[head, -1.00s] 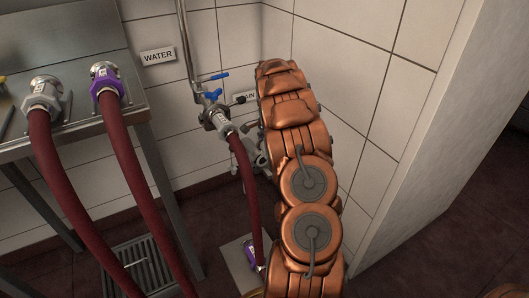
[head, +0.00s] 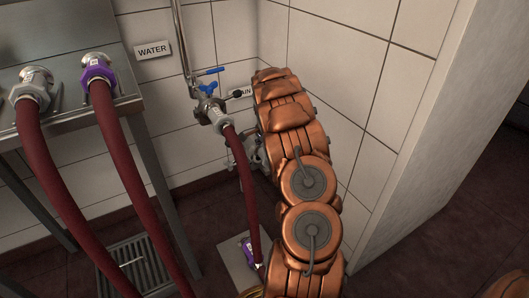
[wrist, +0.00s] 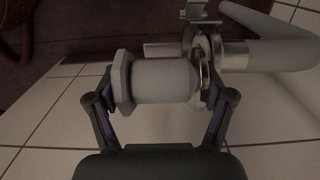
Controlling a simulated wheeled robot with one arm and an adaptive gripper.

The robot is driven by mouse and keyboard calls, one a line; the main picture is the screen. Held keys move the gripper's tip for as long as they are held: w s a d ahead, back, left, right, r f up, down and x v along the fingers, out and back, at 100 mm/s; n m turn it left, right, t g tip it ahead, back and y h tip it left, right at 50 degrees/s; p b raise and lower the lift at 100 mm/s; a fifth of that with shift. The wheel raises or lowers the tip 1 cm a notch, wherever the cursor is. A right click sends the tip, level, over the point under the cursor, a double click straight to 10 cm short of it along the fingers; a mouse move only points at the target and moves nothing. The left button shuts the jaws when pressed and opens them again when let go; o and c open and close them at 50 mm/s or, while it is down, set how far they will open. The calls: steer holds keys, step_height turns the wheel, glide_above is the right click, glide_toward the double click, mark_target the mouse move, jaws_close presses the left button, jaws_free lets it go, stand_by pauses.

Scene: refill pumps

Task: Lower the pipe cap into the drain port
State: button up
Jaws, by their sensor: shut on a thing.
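In the wrist view my gripper (wrist: 163,95) is shut on the pipe cap (wrist: 165,82), a pale grey cylinder with a wider angular flange at its left end. One finger lies at each end of it. A pale pipe (wrist: 272,52) with a shiny metal end (wrist: 232,54) is just right of the cap. I cannot tell whether the cap touches it, or whether this is the drain port. In the head view my copper arm hides the gripper and most of the drain fitting; a grey metal part (head: 247,152) shows left of the arm.
A tap with blue handles (head: 209,88) and a dark red hose (head: 240,165) stand close left of my arm. A steel table (head: 70,115) with two hose couplings is at left. A tiled wall (head: 345,60) is close behind and right.

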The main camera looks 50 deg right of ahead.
mark_target(263, 167)
steer(key=shift+w+a+f, duration=0.1)
steer(key=shift+a+f, duration=0.05)
steer(key=shift+f, duration=1.75)
steer(key=shift+c, duration=0.7)
steer(key=shift+w+f, duration=0.1)
steer(key=shift+f, duration=0.2)
steer(key=shift+w+a+p, duration=0.1)
steer(key=shift+p, duration=0.2)
steer(key=o, duration=1.5)
steer(key=shift+w+d+r, duration=0.15)
steer(key=shift+d+r, duration=0.05)
steer(key=shift+r, duration=0.5)
steer(key=r, duration=1)
steer(key=shift+s+d+r, duration=0.2)
steer(key=shift+s+d, duration=0.1)
steer(key=shift+s, duration=0.05)
steer(key=shift+s+r, duration=0.15)
steer(key=shift+r, duration=0.2)
